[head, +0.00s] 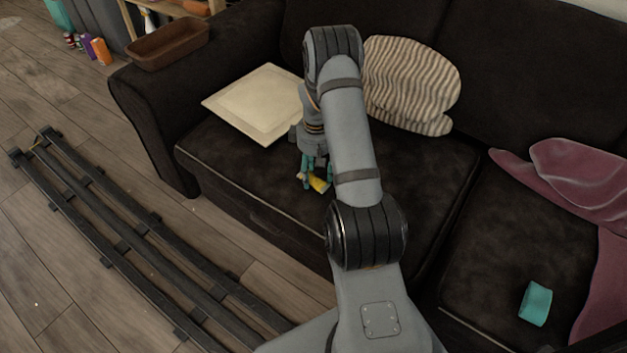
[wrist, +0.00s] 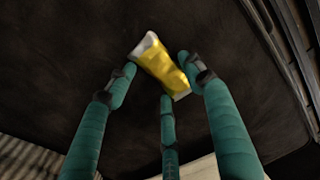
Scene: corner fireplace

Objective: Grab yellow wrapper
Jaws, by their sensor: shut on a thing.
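The yellow wrapper (wrist: 162,65) has white ends and lies between the teal fingers of my gripper (wrist: 160,80) in the wrist view. My gripper is shut on it, with fingers on its left and right and one finger below. In the head view the yellow wrapper (head: 319,185) shows at the tips of my gripper (head: 314,178), over the left seat cushion near its front edge. My arm hides part of the area around it. I cannot tell whether the wrapper touches the cushion.
A brown tray (head: 168,44) sits on the armrest. Black rails (head: 130,235) lie on the wooden floor.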

